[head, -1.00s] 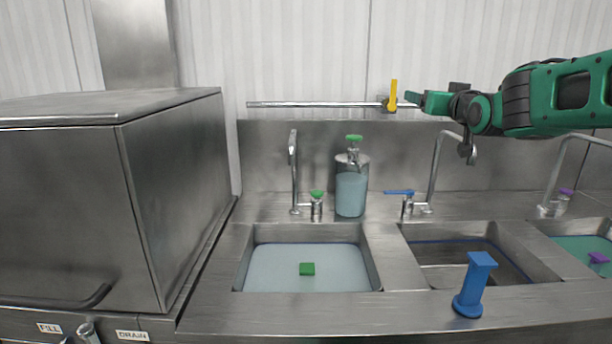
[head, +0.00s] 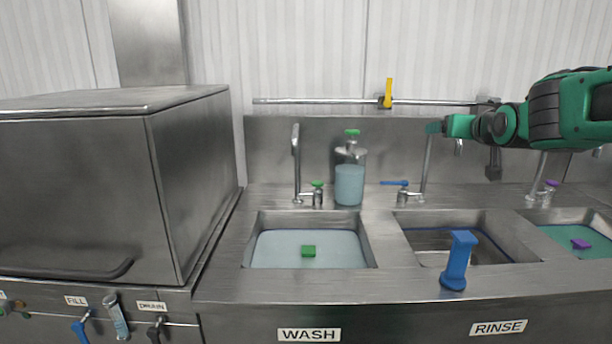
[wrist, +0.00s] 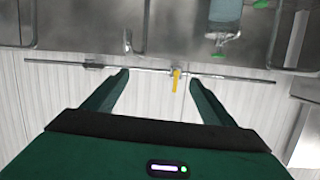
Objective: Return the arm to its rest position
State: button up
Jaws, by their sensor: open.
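My green arm reaches in from the right in the head view, above the sinks. My gripper (head: 436,127) is at its left end, in front of the steel backsplash and a little below the wall rail. In the wrist view my gripper (wrist: 160,84) shows two green fingers spread wide with nothing between them. The wall rail (wrist: 110,66) and its yellow clip (wrist: 176,80) lie beyond the fingers.
The wash sink (head: 260,262) holds pale water and a green block (head: 308,251). A blue handle-like piece (head: 459,262) stands at the rinse sink's (head: 490,250) front edge. A soap dispenser (head: 349,185) and taps stand behind. A large steel box (head: 80,190) fills the left.

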jog(key=s+d+f+m+g+h, duration=0.1)
jog(key=s+d+f+g, duration=0.3)
jog(key=s+f, duration=0.5)
jog(key=s+d+f+m+g, duration=0.1)
jog(key=s+d+f+g, duration=0.3)
jog(key=s+f, duration=0.5)
jog(key=s+a+f+m+g+y, duration=0.1)
jog(key=s+f+g, duration=0.2)
jog(key=s, duration=1)
jog(key=s+a+f+m+g+y, duration=0.1)
jog(key=s+f+g, duration=0.3)
jog(key=s, duration=0.8)
notch_tip(320, 180, down, 2)
jog(key=shift+s+a+f+m+y, duration=0.3)
jog(key=shift+s+a+m, duration=0.1)
jog(key=shift+a, duration=0.15)
jog(key=shift+w, duration=0.1)
jog(key=shift+w+f, duration=0.2)
jog(key=shift+w, duration=0.4)
